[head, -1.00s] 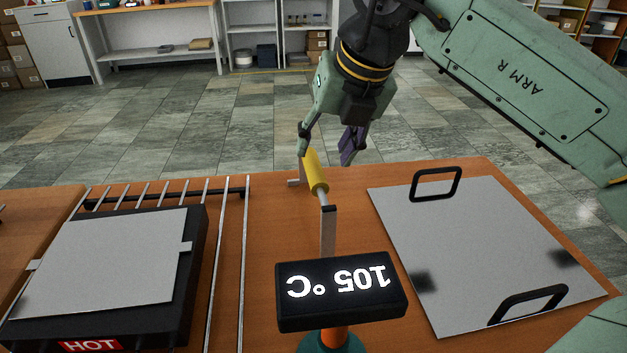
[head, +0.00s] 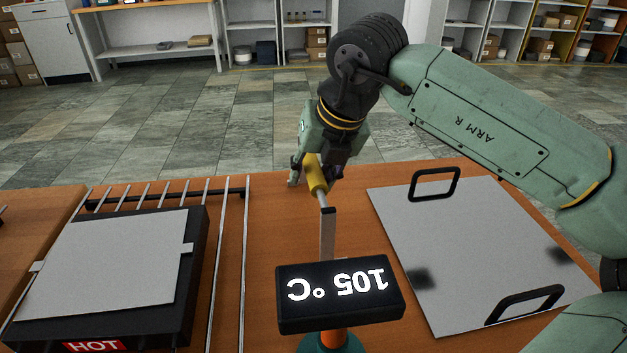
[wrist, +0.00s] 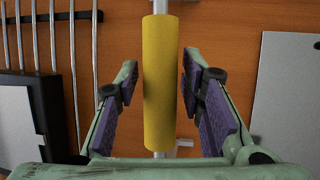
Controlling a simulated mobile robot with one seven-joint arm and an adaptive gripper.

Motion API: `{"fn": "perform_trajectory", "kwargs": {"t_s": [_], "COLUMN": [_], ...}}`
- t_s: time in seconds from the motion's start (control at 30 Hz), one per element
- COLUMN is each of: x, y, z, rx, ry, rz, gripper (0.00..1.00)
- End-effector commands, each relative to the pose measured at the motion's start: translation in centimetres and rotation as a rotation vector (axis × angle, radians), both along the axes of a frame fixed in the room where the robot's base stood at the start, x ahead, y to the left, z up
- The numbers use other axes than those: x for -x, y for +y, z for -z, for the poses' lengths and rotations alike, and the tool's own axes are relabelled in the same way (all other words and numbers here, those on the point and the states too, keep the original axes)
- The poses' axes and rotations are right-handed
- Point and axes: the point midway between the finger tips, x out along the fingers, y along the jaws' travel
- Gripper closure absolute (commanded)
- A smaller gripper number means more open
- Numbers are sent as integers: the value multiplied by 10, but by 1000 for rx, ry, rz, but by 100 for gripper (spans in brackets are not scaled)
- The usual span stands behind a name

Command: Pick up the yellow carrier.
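The yellow carrier (head: 314,172) is a yellow cylinder on a thin metal rod, held above the wooden bench by an upright post (head: 328,232) at its near end. In the wrist view the yellow carrier (wrist: 160,85) runs lengthwise between the purple-padded fingers of my gripper (wrist: 161,90). A narrow gap shows on each side, so the fingers are open and do not appear to press on it.
A black temperature display reading 105 °C (head: 340,314) stands in front of the post. To the left are metal rails (head: 245,260) and a black block marked HOT (head: 190,290) under a grey plate (head: 105,265). A grey plate with black handles (head: 470,250) lies at right.

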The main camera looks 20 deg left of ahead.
Motion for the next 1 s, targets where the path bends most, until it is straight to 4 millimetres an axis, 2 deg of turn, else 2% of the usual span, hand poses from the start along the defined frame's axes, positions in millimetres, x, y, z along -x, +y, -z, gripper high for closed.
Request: {"fn": "perform_trajectory", "kwargs": {"t_s": [0.07,0.5,1.0], "x": [0,0,0], "y": [0,0,0], "z": [0,0,-2], "rx": [0,0,-2], "ry": [0,0,-3], "rz": [0,0,-1], "gripper": [72,100,100]}}
